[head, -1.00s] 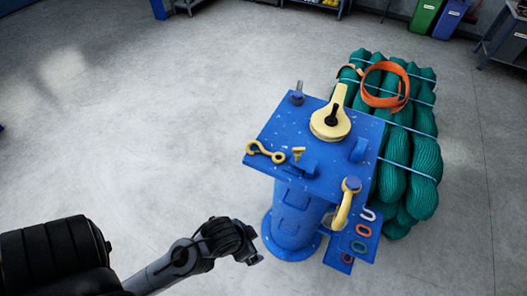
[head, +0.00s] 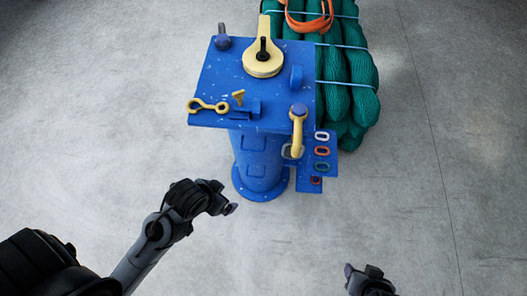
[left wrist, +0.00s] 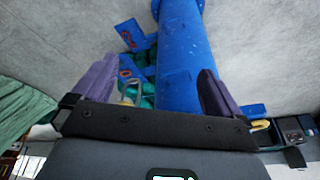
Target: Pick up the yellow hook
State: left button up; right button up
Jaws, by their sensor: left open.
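A blue pedestal table (head: 218,73) stands ahead of me. A yellow hook with ringed ends (head: 208,105) lies at its front left edge. Another curved yellow hook-like piece (head: 298,132) hangs at the front right corner; I cannot tell which one the task means. My left gripper (head: 229,208) is low in front of the pedestal, below the tabletop and apart from both. In the left wrist view its purple fingers (left wrist: 158,68) are spread, with the blue column beyond them and nothing held. My right gripper (head: 364,272) is at the bottom right, its jaws unclear.
A side plate (head: 322,170) carries several coloured links. Green net rolls (head: 345,100) lie behind on the right. The floor on the left is clear.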

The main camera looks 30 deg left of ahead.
pick_arm(q)
jog(key=shift+c, duration=0.5)
jog(key=c, duration=0.6)
